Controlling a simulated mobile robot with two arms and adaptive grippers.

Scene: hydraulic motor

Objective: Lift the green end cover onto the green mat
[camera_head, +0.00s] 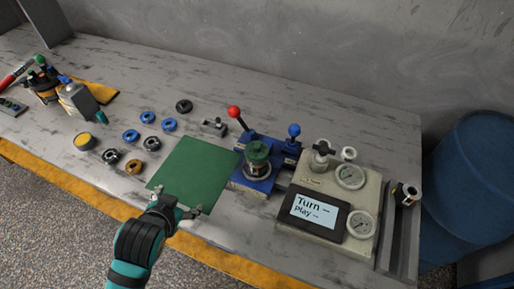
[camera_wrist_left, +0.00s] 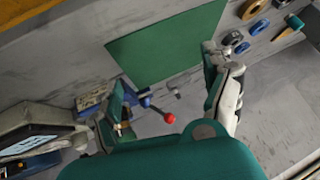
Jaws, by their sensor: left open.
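The green end cover (camera_head: 258,151) sits on top of the motor body, which stands upright in the blue fixture (camera_head: 250,183). The flat green mat (camera_head: 197,165) lies on the bench just left of the fixture; it also shows in the left wrist view (camera_wrist_left: 165,45). My left gripper (camera_head: 181,205) is open and empty over the mat's near edge, left of and nearer than the end cover. Its spread fingers show in the left wrist view (camera_wrist_left: 168,92). There I cannot clearly make out the end cover near the left finger. My right gripper is not in view.
A red-knobbed lever (camera_head: 234,112) and a blue-knobbed one (camera_head: 293,131) rise behind the end cover. A gauge panel with a screen (camera_head: 312,213) stands to the right. Several rings and a yellow-topped can (camera_head: 85,141) lie left of the mat. The mat is bare.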

